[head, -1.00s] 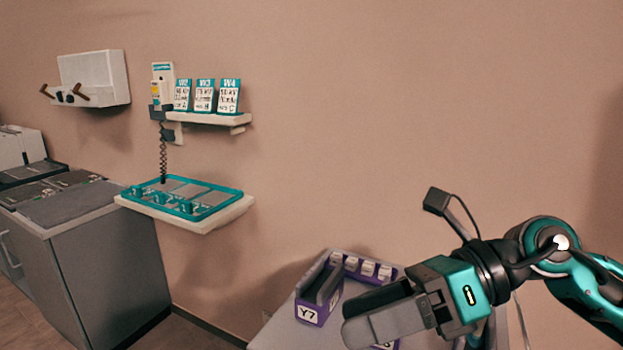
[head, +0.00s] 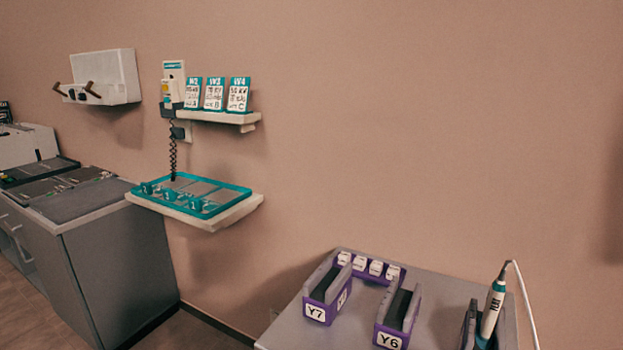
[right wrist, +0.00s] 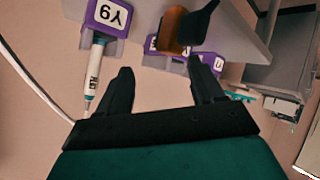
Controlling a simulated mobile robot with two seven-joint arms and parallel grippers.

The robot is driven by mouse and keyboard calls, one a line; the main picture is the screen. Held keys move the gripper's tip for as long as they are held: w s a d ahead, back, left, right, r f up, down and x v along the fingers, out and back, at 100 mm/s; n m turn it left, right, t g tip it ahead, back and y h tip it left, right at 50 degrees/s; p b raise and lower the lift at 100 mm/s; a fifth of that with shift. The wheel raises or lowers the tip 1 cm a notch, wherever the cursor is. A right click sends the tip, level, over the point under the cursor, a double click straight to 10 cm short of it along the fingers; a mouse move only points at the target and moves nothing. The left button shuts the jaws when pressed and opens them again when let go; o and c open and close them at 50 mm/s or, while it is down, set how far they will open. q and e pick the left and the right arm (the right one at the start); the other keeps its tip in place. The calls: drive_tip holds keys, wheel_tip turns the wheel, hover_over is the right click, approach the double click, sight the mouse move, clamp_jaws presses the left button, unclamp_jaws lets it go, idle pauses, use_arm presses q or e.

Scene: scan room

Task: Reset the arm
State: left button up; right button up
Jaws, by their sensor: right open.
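My right gripper (right wrist: 160,72) shows only in the right wrist view, its two dark fingers spread apart with nothing between the tips. That view looks turned over, with the purple holders at its top. My right arm is out of the head view, and my left gripper is not in view. A white and teal probe (head: 491,312) with a white cable stands tilted in a dark holder at the head view's lower right. The probe also shows left of the fingers in the right wrist view (right wrist: 94,75). An orange-brown and black piece (right wrist: 180,32) appears beyond the fingers.
A grey table (head: 448,290) carries purple holders labelled Y7 (head: 322,300) and Y6 (head: 396,322). A wall shelf (head: 222,116) holds several cards, above a teal tray (head: 215,205). A grey cabinet (head: 110,255) stands left. The wall above the table is clear.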

drive_tip(key=s+f+m+g, duration=0.3)
drive_tip(key=s+f+g, duration=0.6)
drive_tip(key=s, duration=0.6)
use_arm(q)
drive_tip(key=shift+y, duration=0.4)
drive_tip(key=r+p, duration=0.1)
drive_tip(key=p, duration=0.1)
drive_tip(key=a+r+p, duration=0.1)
drive_tip(key=p, duration=0.1)
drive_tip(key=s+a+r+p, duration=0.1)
drive_tip(key=p, duration=0.1)
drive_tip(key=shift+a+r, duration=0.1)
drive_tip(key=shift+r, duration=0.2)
use_arm(e)
drive_tip(key=w+a+f+t+y, duration=0.2)
drive_tip(key=w+a+f+t, duration=0.1)
drive_tip(key=w+t, duration=0.4)
drive_tip(key=shift+w+n+t, duration=0.25)
drive_tip(key=shift+n+t, duration=0.05)
drive_tip(key=shift+t, duration=0.3)
drive_tip(key=shift+f, duration=0.1)
drive_tip(key=shift+c, duration=0.5)
